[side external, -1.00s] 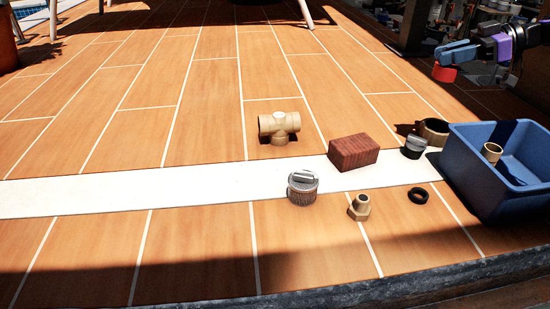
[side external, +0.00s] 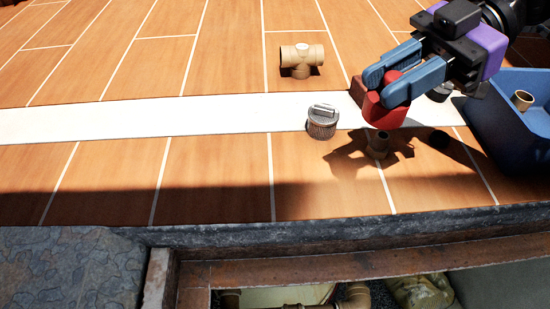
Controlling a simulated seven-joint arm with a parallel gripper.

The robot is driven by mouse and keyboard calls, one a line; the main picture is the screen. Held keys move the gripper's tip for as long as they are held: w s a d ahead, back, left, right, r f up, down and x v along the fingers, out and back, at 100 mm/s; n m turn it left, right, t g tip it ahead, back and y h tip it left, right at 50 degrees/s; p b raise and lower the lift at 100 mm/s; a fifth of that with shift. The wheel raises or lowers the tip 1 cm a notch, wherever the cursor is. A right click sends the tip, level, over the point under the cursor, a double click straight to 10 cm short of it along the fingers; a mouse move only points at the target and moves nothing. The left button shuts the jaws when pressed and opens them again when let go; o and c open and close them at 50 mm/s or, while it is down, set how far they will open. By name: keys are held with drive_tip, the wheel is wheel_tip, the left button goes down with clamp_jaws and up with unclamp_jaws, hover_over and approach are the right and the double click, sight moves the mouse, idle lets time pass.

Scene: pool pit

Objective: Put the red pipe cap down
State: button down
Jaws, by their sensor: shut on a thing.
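The red pipe cap (side external: 384,115) is held between the blue fingers of my gripper (side external: 385,90), which is shut on it. The fingers hide part of the cap's upper side.
A brick (side external: 357,90) shows partly behind the cap. A knurled grey plug (side external: 322,122) and a tan tee (side external: 302,60) stand to the left. A blue crate (side external: 482,138) is at right. The floor ends at a stone edge (side external: 300,231); the left floor is clear.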

drive_tip(key=s+a+f, duration=0.1)
drive_tip(key=s+f, duration=0.3)
drive_tip(key=f, duration=0.1)
drive_tip(key=shift+n+g, duration=0.3)
drive_tip(key=w+a+f, duration=0.2)
drive_tip(key=a+f, duration=0.1)
drive_tip(key=w+a+f, duration=0.3)
drive_tip(key=a, duration=0.1)
drive_tip(key=w+a+f, duration=0.2)
drive_tip(key=a+f, duration=0.1)
drive_tip(key=a, duration=0.1)
drive_tip(key=shift+w+a+f, duration=0.2)
drive_tip(key=shift+w+f, duration=0.05)
drive_tip(key=shift+w+a+f, duration=0.2)
drive_tip(key=shift+a+f, duration=0.15)
drive_tip(key=shift+f, duration=1.6)
drive_tip(key=shift+d+f, duration=0.1)
drive_tip(key=c, duration=0.9)
unclamp_jaws()
